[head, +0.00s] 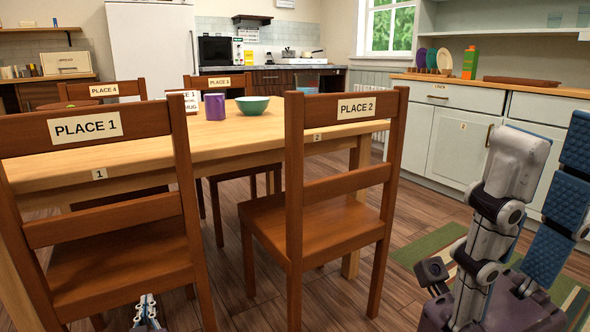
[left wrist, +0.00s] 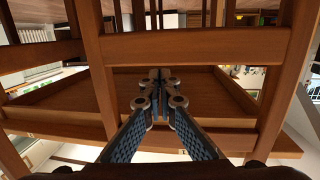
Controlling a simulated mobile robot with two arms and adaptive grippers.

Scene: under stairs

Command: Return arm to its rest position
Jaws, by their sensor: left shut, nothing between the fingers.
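Most of my left arm is outside the head view.
The wooden table (head: 235,140) holds a purple mug (head: 215,107) and a green bowl (head: 252,105). A grey cabinet (head: 455,150) with plates and a green carton (head: 470,62) on top stands at the right. A green striped rug (head: 430,248) lies on the floor, with some bare floor around it.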

